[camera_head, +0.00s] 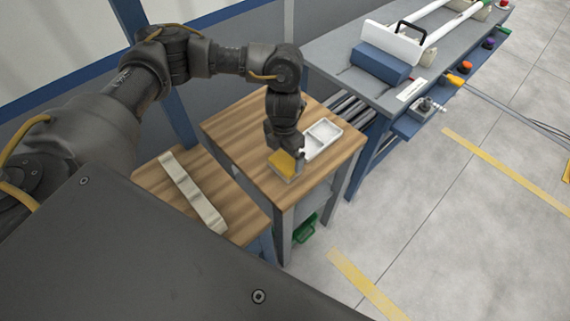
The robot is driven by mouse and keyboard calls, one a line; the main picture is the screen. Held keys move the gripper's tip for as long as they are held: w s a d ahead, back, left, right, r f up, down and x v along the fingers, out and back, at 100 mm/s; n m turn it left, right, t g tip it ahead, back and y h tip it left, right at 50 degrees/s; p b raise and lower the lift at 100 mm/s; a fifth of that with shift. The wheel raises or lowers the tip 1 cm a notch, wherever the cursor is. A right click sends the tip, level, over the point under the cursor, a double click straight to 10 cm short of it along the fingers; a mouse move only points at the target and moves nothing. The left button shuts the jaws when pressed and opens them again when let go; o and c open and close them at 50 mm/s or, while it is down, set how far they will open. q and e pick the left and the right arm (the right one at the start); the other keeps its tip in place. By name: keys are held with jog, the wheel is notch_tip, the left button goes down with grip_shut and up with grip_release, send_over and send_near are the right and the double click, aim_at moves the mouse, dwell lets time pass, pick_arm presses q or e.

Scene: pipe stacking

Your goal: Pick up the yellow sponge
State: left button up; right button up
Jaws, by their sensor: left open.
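The yellow sponge (280,162) lies near the front of the wooden tabletop (245,135), at the middle of the view. My left arm reaches in from the left and points down at the sponge. My left gripper (287,152) is open and right at the sponge, covering part of it. The fingers are dark and small, so I cannot tell whether they touch it. My right gripper is not in view.
A white tray (309,153) stands right beside the gripper on the same tabletop. A lower wooden surface with a pale strip (192,190) is at the left. A grey workbench (350,85) with a blue-and-white device is at the upper right. Open floor lies at the right.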

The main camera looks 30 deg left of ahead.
aim_at(285, 162)
pick_arm(q)
jog(key=shift+f, duration=0.1)
jog(key=shift+s+d+f, duration=0.1)
jog(key=shift+f, duration=0.3)
notch_tip(285, 162, down, 4)
jog(key=shift+f, duration=0.15)
jog(key=c, duration=0.8)
